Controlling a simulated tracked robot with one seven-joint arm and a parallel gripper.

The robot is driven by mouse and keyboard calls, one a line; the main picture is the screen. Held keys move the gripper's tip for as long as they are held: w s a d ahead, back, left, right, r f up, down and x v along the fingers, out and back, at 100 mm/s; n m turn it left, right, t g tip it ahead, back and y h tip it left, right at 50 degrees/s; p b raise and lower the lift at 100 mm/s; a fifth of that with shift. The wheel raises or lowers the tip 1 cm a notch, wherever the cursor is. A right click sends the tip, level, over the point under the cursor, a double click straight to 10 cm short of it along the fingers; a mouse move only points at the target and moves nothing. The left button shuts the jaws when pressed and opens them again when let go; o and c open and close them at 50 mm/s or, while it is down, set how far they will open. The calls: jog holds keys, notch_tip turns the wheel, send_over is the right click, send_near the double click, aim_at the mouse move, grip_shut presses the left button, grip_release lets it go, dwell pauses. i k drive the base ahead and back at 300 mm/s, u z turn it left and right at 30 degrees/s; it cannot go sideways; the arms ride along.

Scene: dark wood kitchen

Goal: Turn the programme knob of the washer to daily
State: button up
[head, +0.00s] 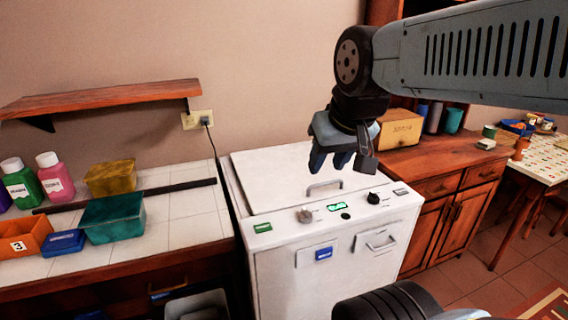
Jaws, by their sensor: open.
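The white washer (285,262) stands in the middle of the head view, with a lid and bar handle on top. Its sloped front panel carries a grey-beige knob (305,215) left of a lit green display (337,207), and a black knob (373,198) to the right. A small black button (346,216) sits below the display. Which knob is the programme knob, and where either points, is too small to tell.
A tiled counter (160,232) on the left holds bottles, an orange bin (24,238) and a teal box (113,218). A wooden cabinet (455,170) with a yellow box (399,130) stands right. A shelf (105,98) hangs at left. Space above the panel is clear.

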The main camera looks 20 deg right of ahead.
aim_at(373, 198)
jog(key=u, duration=0.3)
jog(key=k, duration=1.35)
jog(key=z, duration=0.35)
jog(key=i, duration=1)
jog(key=u, duration=0.05)
